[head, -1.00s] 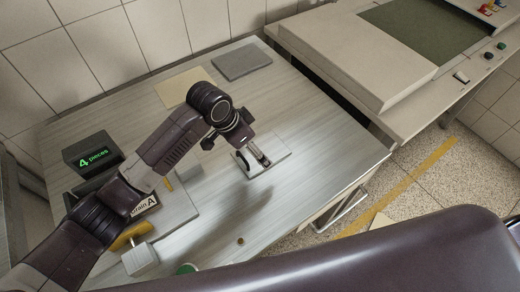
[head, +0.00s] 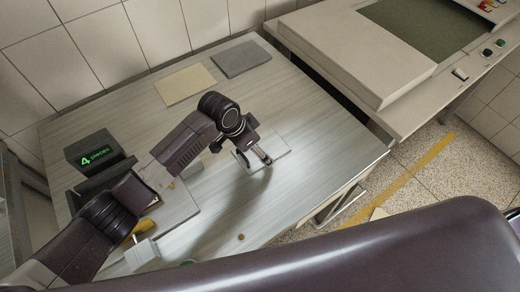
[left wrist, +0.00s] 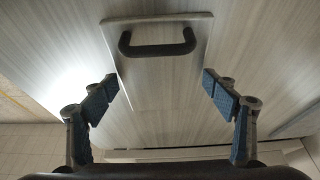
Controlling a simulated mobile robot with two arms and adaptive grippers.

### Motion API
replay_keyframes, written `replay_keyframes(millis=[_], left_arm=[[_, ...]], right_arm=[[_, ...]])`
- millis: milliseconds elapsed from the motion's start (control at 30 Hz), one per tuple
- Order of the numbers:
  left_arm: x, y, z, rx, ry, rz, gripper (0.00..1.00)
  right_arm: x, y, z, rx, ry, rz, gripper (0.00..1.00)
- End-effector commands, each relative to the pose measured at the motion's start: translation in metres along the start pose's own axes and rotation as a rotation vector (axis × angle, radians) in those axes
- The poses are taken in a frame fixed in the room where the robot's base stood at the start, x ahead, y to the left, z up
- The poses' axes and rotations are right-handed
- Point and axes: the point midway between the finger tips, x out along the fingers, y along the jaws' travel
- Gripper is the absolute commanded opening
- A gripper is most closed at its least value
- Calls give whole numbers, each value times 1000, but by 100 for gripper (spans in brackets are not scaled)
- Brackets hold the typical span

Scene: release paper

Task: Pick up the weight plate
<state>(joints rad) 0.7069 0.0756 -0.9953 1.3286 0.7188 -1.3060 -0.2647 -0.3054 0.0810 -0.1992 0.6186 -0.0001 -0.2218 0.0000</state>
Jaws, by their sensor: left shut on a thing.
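The weight plate (head: 281,149) is a thin, pale rectangular plate near the table's right part. In the left wrist view the plate (left wrist: 160,76) lies straight ahead, with a dark handle (left wrist: 157,46) on its far part. My left gripper (head: 255,158) is down at the plate. In the left wrist view its fingers (left wrist: 161,86) are wide apart, one at each side edge of the plate, shut on it across its width. The handle is outside the grip. The gripper hides part of the plate in the head view. My right gripper is not in view.
On the wood-grain table (head: 215,215) lie a beige sheet (head: 185,84) and a grey slab (head: 241,59) at the back. A dark display reading "4 pieces" (head: 95,156) and a grey board (head: 180,207) are left. A small brown knob (head: 241,237) is in front. A machine (head: 350,50) stands right.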

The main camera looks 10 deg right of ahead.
Motion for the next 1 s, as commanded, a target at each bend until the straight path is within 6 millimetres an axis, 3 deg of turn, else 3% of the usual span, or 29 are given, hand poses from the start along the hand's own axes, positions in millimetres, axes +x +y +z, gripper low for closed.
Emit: replay_keyframes(millis=[67,300,733,1000], left_arm=[[0,0,0,0,0,0,47],[0,0,0,0,0,0,21],[-10,-1,-7,2,8,-2,21],[-48,-1,-24,4,12,-4,21]], right_arm=[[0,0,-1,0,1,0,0],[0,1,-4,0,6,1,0],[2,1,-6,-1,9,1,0],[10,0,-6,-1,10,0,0]])
